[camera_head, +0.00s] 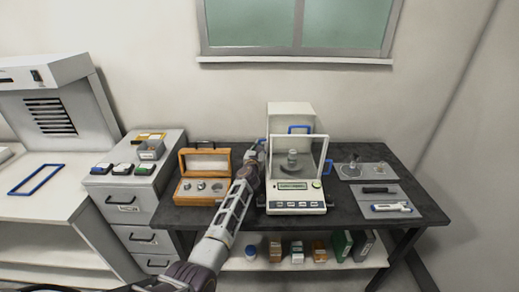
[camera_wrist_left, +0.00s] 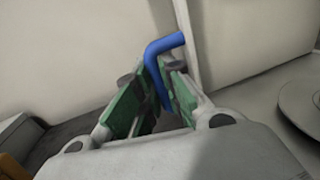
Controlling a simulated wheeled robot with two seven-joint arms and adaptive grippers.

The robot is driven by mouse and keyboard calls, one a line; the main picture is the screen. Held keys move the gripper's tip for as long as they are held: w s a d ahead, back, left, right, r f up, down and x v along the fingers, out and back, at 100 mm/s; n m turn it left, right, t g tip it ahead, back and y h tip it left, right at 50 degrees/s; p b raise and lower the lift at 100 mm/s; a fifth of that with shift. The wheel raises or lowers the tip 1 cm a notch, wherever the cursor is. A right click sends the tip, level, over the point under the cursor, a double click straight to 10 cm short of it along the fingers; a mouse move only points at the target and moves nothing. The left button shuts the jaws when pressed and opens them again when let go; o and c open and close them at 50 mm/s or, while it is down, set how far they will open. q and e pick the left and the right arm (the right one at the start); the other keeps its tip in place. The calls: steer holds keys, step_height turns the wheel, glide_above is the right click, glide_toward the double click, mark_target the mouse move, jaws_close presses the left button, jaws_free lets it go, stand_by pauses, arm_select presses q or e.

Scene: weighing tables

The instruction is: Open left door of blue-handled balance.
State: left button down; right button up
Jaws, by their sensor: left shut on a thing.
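The balance (camera_head: 297,206) stands on the dark table, a pale box with a glass draft shield and blue handles. One blue handle (camera_head: 298,129) shows at its top and another (camera_head: 328,168) on its right side. My left gripper (camera_head: 256,158) is at the balance's left side. In the left wrist view my left gripper (camera_wrist_left: 155,92) is shut on the left door's blue handle (camera_wrist_left: 165,44), whose bent end sticks out above the green finger pads. A round metal pan (camera_wrist_left: 303,103) shows at the right. In the head view a metal weight (camera_head: 292,158) stands inside the balance. My right gripper is not in view.
An open wooden weight box (camera_head: 204,162) stands just left of my left arm. A grey tray (camera_head: 364,171) and a mat with tools (camera_head: 390,204) lie to the right. A drawer cabinet (camera_head: 132,213) stands left of the dark table (camera_head: 342,208). Bottles and boxes fill the shelf below.

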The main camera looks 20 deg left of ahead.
arm_select(q)
steer(key=shift+f, duration=0.1)
steer(key=c, duration=1.8)
jaws_free()
steer(key=shift+s, duration=0.15)
steer(key=shift+s+d, duration=0.15)
steer(key=shift+s, duration=1.8)
steer(key=shift+s+d, duration=0.2)
steer(key=shift+s, duration=1.75)
steer(key=shift+s+d, duration=0.15)
steer(key=shift+s, duration=1.8)
